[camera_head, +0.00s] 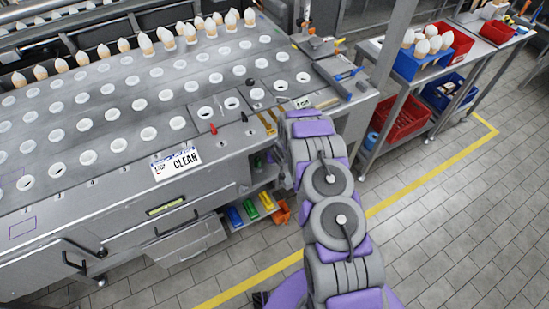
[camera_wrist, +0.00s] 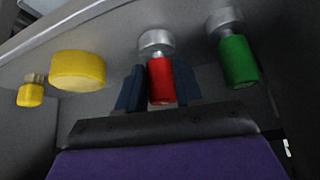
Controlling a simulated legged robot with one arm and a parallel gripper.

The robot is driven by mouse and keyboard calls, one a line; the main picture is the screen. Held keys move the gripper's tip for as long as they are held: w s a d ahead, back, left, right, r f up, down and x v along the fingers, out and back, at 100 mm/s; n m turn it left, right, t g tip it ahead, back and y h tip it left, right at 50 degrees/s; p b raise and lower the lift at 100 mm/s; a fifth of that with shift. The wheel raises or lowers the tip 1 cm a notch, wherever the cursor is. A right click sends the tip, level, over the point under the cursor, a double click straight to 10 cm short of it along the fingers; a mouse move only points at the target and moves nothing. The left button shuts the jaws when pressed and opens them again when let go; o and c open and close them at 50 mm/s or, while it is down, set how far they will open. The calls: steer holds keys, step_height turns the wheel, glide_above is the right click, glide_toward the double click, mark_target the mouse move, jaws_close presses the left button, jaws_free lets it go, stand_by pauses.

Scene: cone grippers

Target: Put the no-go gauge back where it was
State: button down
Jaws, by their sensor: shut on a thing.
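In the wrist view, my gripper (camera_wrist: 158,88) has its two dark blue fingers on either side of a red-handled gauge (camera_wrist: 161,82) with a steel end, which I take to be the no-go gauge. The gripper is shut on its red handle. The steel end points away, close to a grey surface; I cannot tell whether it touches. A green-handled gauge (camera_wrist: 237,62) with a steel end is to the right, apart from the fingers. In the head view, my arm reaches to the bench's right front edge, and its gripper and the held gauge are hidden.
In the wrist view, a thick yellow disc (camera_wrist: 78,71) and a small yellow piece (camera_wrist: 30,94) are left of the gripper.

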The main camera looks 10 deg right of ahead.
steer(key=shift+d+f, duration=0.15)
steer(key=shift+d, duration=0.2)
steer(key=c, duration=0.9)
jaws_free()
steer(key=shift+o, duration=0.8)
steer(key=shift+a, duration=0.1)
steer(key=shift+a, duration=0.1)
steer(key=p+v, duration=0.1)
steer(key=v, duration=0.6)
steer(key=shift+s+r, duration=0.2)
steer(key=shift+r, duration=0.05)
steer(key=shift+s, duration=0.1)
